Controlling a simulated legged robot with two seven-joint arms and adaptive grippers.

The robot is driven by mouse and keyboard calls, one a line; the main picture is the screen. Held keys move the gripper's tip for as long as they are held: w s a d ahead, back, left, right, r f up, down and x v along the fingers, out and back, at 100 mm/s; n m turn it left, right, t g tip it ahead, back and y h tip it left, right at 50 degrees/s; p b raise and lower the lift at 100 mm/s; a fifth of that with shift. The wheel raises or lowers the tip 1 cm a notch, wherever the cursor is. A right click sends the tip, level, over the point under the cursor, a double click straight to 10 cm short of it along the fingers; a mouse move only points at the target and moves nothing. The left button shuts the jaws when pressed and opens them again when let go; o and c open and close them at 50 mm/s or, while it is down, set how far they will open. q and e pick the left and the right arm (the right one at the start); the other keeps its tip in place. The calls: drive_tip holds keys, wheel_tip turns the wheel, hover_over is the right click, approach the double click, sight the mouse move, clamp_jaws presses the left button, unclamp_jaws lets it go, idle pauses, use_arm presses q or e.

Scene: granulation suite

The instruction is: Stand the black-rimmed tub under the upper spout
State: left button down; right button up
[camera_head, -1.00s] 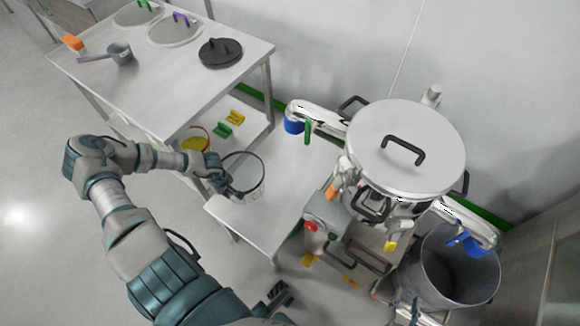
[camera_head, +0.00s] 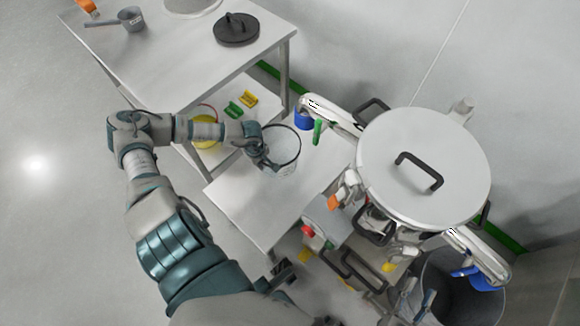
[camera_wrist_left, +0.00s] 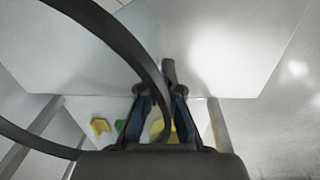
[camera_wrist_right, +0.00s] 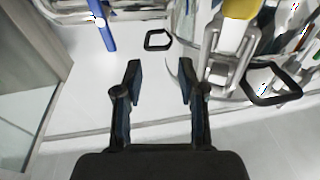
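The black-rimmed tub (camera_head: 284,143) is pale and upright, over the low white table, just left of and nearer than the upper spout. I cannot tell if its base touches the table. My left gripper (camera_head: 262,153) is at its left side. In the left wrist view its rim (camera_wrist_left: 150,72) passes between the fingers (camera_wrist_left: 160,98), which look shut on it. The upper spout (camera_head: 326,110), with a blue collar (camera_head: 303,119) and green handle (camera_head: 317,131), sticks out left from the lidded machine (camera_head: 430,150). My right gripper (camera_wrist_right: 160,75) is open and empty by the machine's lower right side.
A taller table (camera_head: 180,60) behind holds a black lid (camera_head: 237,29) and a grey scoop (camera_head: 130,19). Yellow and green clips lie on its shelf. A grey bin (camera_head: 445,280) stands below the right, lower spout (camera_head: 485,262).

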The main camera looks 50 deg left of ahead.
sight(289, 166)
use_arm(q)
drive_tip(key=w+d, duration=0.1)
drive_tip(key=w, duration=0.1)
drive_tip(key=w+d+f+b, duration=0.1)
drive_tip(key=w+d, duration=0.1)
drive_tip(key=shift+w+d, duration=0.1)
drive_tip(key=shift+w, duration=0.2)
drive_tip(key=w+d, duration=0.3)
drive_tip(key=shift+d+r+b, duration=0.1)
drive_tip(key=shift+r+b, duration=0.2)
drive_tip(key=shift+d+f, duration=0.15)
drive_tip(key=shift+f, duration=0.15)
drive_tip(key=f, duration=0.1)
drive_tip(key=f+b, duration=0.1)
drive_tip(key=f, duration=0.1)
drive_tip(key=shift+a+f, duration=0.15)
drive_tip(key=shift+a, duration=0.45)
drive_tip(key=c, duration=1.3)
unclamp_jaws()
drive_tip(key=shift+d, duration=0.2)
drive_tip(key=shift+c, duration=0.2)
drive_tip(key=shift+d, duration=0.2)
use_arm(e)
drive_tip(key=s+d+r+m+t, duration=0.1)
drive_tip(key=s+r+t, duration=0.2)
drive_tip(key=r+t, duration=0.3)
drive_tip(key=shift+s+d+r+t+y, duration=0.15)
drive_tip(key=shift+s+r+t+y, duration=0.1)
drive_tip(key=shift+t+y, duration=0.05)
